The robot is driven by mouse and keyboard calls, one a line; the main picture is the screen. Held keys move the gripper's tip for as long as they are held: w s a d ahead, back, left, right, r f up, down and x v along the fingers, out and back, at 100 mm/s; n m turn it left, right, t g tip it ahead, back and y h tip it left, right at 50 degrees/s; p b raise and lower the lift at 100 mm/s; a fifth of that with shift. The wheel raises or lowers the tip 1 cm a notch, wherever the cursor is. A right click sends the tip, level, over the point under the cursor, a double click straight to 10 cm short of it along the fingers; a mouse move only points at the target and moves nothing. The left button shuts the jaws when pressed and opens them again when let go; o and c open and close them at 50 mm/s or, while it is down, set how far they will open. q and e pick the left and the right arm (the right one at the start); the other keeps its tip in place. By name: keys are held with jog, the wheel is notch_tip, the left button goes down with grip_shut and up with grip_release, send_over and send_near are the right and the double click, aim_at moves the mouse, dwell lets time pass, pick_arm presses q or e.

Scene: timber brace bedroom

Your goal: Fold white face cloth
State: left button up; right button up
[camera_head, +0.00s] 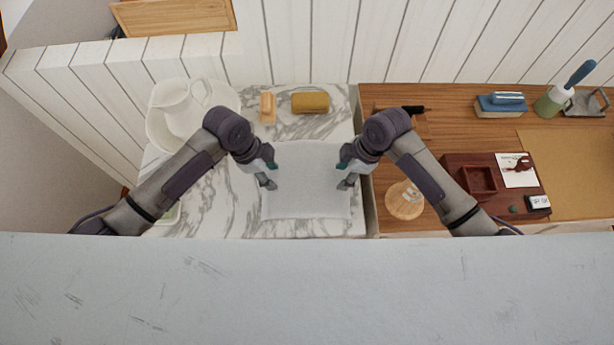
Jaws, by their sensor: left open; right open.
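The white face cloth (307,190) lies flat and spread out on the marble top, in the middle of the head view. My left gripper (270,184) is open over the cloth's left edge. My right gripper (345,184) is open over the cloth's right edge. The cloth shows no fold. I cannot tell whether the fingertips touch it. My arms cover parts of the cloth's upper left and upper right sides.
A white pitcher in a basin (178,108) stands at the left. A small wooden item (267,107) and a mustard-coloured roll (310,103) lie behind the cloth. The wooden desk (440,98) at the right holds a dark red tray (455,165), a round wooden piece (404,204) and a blue-topped block (500,105).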

pick_arm(q)
jog(key=shift+w+f, duration=0.1)
pick_arm(e)
jog(key=shift+w+f, duration=0.1)
pick_arm(q)
jog(key=shift+f+b, duration=0.25)
jog(key=shift+b, duration=0.05)
pick_arm(e)
jog(key=shift+f, duration=0.25)
pick_arm(q)
jog(key=shift+r, duration=0.15)
jog(key=shift+c, duration=1)
pick_arm(e)
jog(key=shift+r, duration=0.15)
jog(key=shift+c, duration=1)
pick_arm(q)
grip_shut()
pick_arm(e)
grip_shut()
